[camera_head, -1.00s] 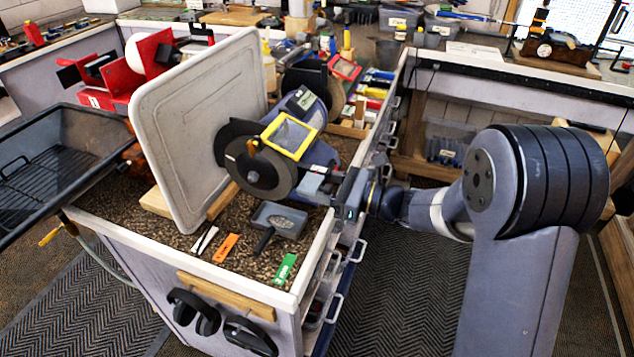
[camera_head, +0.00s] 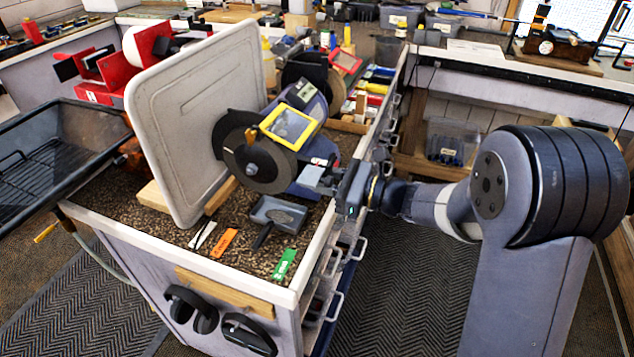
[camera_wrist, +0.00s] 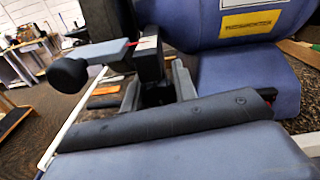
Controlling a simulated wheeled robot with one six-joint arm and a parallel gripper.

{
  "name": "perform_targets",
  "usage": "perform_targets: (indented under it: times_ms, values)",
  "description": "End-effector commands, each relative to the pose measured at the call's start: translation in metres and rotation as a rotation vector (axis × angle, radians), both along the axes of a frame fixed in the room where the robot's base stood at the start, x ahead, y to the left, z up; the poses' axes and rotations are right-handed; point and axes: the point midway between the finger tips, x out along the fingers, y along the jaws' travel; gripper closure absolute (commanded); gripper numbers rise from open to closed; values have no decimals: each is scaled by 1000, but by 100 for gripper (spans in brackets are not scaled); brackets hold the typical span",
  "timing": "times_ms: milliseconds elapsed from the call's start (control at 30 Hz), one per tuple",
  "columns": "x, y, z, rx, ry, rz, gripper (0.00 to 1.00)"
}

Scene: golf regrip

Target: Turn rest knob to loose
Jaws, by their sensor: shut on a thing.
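The bench grinder, with a round dark wheel (camera_head: 262,166) and a yellow-framed eye shield (camera_head: 288,127), stands on the workbench. A small grey tool rest (camera_head: 316,177) with a red mark sits at its right side. My gripper (camera_head: 338,178) is up against this rest from the right. In the wrist view my gripper (camera_wrist: 158,88) is shut on a dark piece below the rest, which I take as the rest knob (camera_wrist: 151,68). Its outline is mostly hidden between the fingers.
A grey tray (camera_head: 278,213), an orange strip (camera_head: 224,242) and a green strip (camera_head: 284,264) lie on the bench in front of the grinder. A large pale board (camera_head: 195,110) stands left of it. Drawer handles (camera_head: 335,308) stick out below my gripper.

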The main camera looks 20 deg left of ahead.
Motion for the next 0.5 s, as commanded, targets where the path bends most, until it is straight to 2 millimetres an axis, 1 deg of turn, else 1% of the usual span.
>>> perform_targets:
  times_ms: [267, 300, 500]
  values:
    - [0, 0, 0, -2, -15, 0, 96]
    - [0, 0, 0, -2, -14, 0, 72]
    - [0, 0, 0, -2, -14, 0, 56]
